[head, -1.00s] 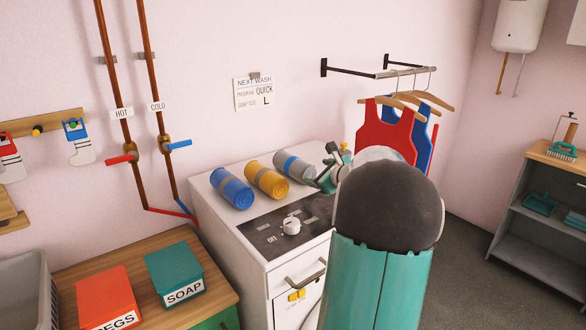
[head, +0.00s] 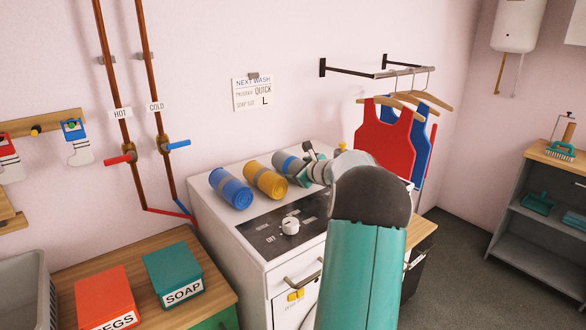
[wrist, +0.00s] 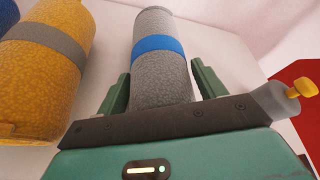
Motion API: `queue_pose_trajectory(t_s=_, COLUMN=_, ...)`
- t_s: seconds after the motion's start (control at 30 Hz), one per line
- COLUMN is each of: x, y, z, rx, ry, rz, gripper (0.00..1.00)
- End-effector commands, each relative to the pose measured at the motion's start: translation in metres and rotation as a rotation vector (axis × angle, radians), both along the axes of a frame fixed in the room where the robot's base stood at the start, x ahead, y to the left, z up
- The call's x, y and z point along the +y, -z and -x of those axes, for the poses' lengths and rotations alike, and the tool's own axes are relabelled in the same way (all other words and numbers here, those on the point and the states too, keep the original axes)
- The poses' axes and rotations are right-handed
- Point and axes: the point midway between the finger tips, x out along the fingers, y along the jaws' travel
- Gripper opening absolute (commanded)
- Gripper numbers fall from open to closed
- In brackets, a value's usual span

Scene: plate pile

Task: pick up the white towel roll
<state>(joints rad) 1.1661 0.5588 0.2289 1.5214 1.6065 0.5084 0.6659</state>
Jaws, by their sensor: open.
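The towel roll (wrist: 158,70) is pale grey-white with a blue band, lying on the white washing machine top. In the head view the roll (head: 284,164) is the rightmost of three, partly hidden by my gripper (head: 309,164). In the wrist view my gripper (wrist: 161,80) is open, with one green finger on each side of the roll. The near end of the roll is hidden behind the gripper's dark bar. I see small gaps between fingers and roll, and cannot tell whether either touches.
A yellow roll (head: 265,180) with a grey band lies just left of the grey-white one, and a blue roll (head: 231,188) beyond it. The machine's knob (head: 290,226) stands at the front. A red vest (head: 388,139) hangs to the right, near my arm.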

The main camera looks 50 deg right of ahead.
Motion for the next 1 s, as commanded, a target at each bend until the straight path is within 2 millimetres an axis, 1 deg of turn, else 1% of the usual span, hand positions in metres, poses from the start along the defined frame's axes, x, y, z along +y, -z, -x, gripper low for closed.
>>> queue_pose_trajectory(t_s=0.03, x=0.0, y=0.0, z=0.0, rx=0.0, ry=0.0, rz=0.0, gripper=0.69)
queue_pose_trajectory(t_s=0.17, x=0.0, y=0.0, z=0.0, rx=0.0, ry=0.0, rz=0.0, gripper=0.44)
queue_pose_trajectory(t_s=0.2, x=0.0, y=0.0, z=0.0, rx=0.0, ry=0.0, rz=0.0, gripper=0.36)
queue_pose_trajectory(t_s=0.23, x=0.0, y=0.0, z=0.0, rx=0.0, ry=0.0, rz=0.0, gripper=0.31)
queue_pose_trajectory(t_s=0.5, x=0.0, y=-0.002, z=0.0, rx=-0.001, ry=-0.001, rz=0.001, gripper=0.31)
queue_pose_trajectory(t_s=0.67, x=0.0, y=-0.011, z=0.0, rx=-0.002, ry=-0.001, rz=0.003, gripper=0.31)
queue_pose_trajectory(t_s=0.77, x=0.001, y=-0.022, z=-0.001, rx=-0.002, ry=-0.002, rz=0.005, gripper=0.31)
queue_pose_trajectory(t_s=0.83, x=0.001, y=-0.032, z=0.0, rx=-0.001, ry=-0.002, rz=0.005, gripper=0.31)
queue_pose_trajectory(t_s=0.87, x=0.003, y=-0.037, z=0.0, rx=-0.001, ry=-0.002, rz=0.005, gripper=0.31)
queue_pose_trajectory(t_s=1.0, x=0.023, y=-0.06, z=0.005, rx=-0.002, ry=-0.003, rz=0.005, gripper=0.31)
